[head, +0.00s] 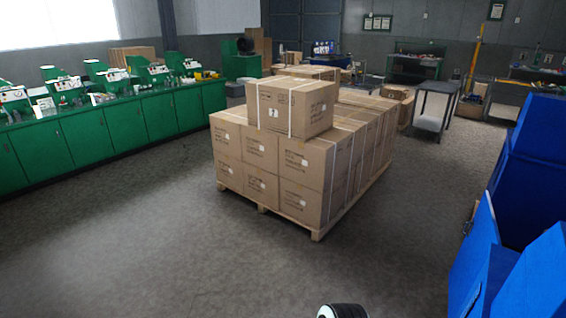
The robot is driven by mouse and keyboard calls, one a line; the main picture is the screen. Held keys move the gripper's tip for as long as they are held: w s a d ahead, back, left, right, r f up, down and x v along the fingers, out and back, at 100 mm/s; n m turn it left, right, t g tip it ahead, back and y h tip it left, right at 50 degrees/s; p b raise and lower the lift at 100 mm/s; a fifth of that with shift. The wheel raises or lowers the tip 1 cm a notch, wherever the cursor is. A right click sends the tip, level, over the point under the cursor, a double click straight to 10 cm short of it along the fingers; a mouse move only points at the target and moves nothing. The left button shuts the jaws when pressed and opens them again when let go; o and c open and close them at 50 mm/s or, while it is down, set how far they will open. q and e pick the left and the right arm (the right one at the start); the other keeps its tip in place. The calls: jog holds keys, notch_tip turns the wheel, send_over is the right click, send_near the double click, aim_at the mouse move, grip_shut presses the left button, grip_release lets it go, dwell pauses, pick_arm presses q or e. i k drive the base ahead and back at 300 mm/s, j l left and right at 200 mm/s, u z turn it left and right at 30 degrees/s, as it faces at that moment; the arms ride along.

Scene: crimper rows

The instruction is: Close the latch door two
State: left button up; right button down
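No door marked as latch door two can be picked out for certain. At the right edge stand blue cabinets (541,128), cut off by the picture's edge. A blue panel (477,250) stands out at an angle from them, with a small light handle-like piece on its left edge; it looks like a door standing open, but I cannot tell for sure. On the left, a long row of green cabinets (88,135) has flat doors that look shut. Neither of my grippers is in view.
A pallet (317,235) stacked with cardboard boxes (308,165) stands in the middle. Green machines (112,80) sit on the green cabinets. A grey table (437,88) stands at the back right. The floor (150,260) is clear at the front left and between pallet and blue cabinets.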

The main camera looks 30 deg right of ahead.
aim_at(472, 256)
jog(key=i+u, duration=0.3)
jog(key=u, duration=0.2)
jog(key=i+l+u, duration=0.25)
jog(key=u, duration=8.4)
jog(key=i+j+z, duration=0.1)
jog(key=z, duration=0.35)
jog(key=i+j+z, duration=0.1)
jog(key=z, duration=0.35)
jog(key=i+j+z, duration=0.2)
jog(key=j, duration=0.15)
jog(key=i+j+z, duration=0.2)
jog(key=j+z, duration=0.15)
jog(key=j, duration=0.35)
